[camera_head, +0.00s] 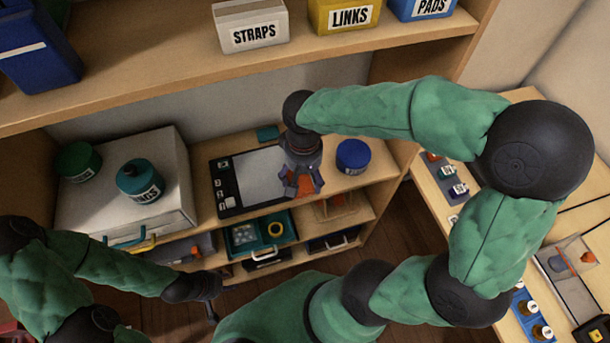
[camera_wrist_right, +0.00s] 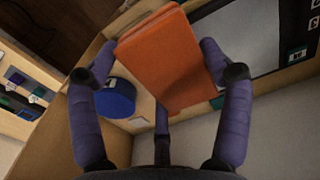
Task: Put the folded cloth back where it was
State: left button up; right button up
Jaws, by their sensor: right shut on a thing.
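The folded cloth is an orange, flat rectangular pad. My right gripper (camera_head: 303,188) is shut on it, and only a small orange patch (camera_head: 302,182) shows between the fingers in the head view. In the right wrist view the cloth (camera_wrist_right: 165,58) is held between purple fingers. It is over the middle shelf, between the black-framed board (camera_head: 250,172) and the blue round tub (camera_head: 353,156); its height above the shelf is hard to tell. My left gripper (camera_head: 211,308) is low at the left, in front of the shelves, small and dark; its fingers are unclear.
A white case (camera_head: 120,205) with two green containers stands left on the shelf. A small teal block (camera_head: 268,133) lies behind the board. Below is a teal tray (camera_head: 262,232). The upper shelf holds a STRAPS bin (camera_head: 250,25). A side bench (camera_head: 500,240) is at right.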

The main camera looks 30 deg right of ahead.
jog(key=w+d+f+b, duration=0.1)
jog(key=f, duration=0.1)
jog(key=w+d+f+b, duration=0.1)
jog(key=w+f, duration=0.1)
jog(key=w+d+f, duration=0.2)
jog(key=shift+w+f+b, duration=0.25)
jog(key=shift+f+b, duration=0.15)
notch_tip(320, 180, down, 3)
jog(key=shift+f+b, duration=0.1)
jog(key=shift+b, duration=0.45)
jog(key=o, duration=1)
jog(key=shift+r+p, duration=1.55)
jog(key=shift+r, duration=2.35)
